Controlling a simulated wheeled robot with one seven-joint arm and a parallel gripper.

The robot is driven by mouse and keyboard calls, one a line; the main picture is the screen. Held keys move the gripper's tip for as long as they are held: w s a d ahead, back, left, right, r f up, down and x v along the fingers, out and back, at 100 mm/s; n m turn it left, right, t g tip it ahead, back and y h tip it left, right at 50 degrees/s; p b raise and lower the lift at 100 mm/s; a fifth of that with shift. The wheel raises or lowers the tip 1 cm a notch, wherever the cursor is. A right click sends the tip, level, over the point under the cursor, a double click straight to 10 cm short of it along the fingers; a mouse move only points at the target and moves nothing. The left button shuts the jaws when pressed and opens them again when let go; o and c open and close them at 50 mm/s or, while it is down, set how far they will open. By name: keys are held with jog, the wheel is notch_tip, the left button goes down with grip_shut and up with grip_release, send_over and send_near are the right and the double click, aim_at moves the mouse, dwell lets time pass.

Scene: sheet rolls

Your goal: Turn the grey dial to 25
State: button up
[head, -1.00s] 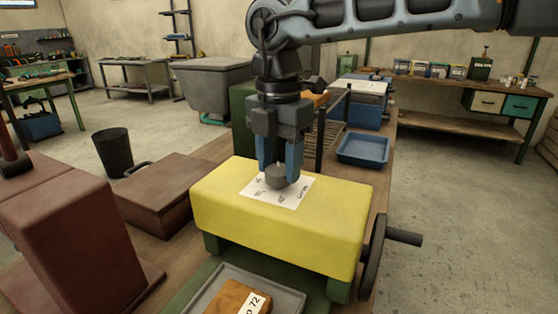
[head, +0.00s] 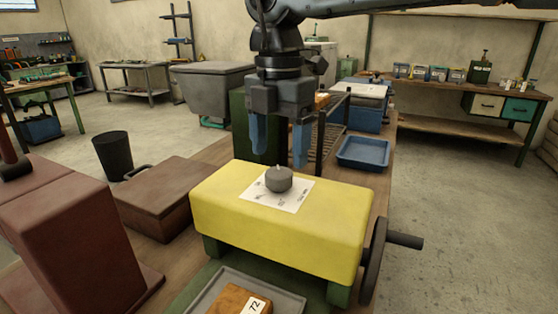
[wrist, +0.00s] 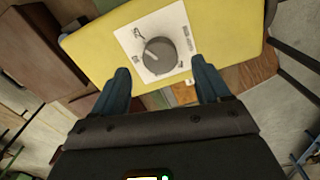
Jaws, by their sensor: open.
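The grey dial (head: 279,180) sits on a white marked plate (head: 290,204) on top of the yellow housing (head: 310,233). It also shows in the wrist view (wrist: 160,55), with a pale pointer mark toward its upper left edge. In the wrist view the fingertips (wrist: 162,72) lie either side of and below the dial.
A black handwheel with a handle (head: 376,258) is at the housing's right side. A grey tray (head: 290,304) with a wooden block labelled 72 (head: 235,298) lies in front. A brown box (head: 165,200) stands left, a blue tray (head: 364,151) behind right.

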aim_at(279, 171)
jog(key=shift+r, duration=2.05)
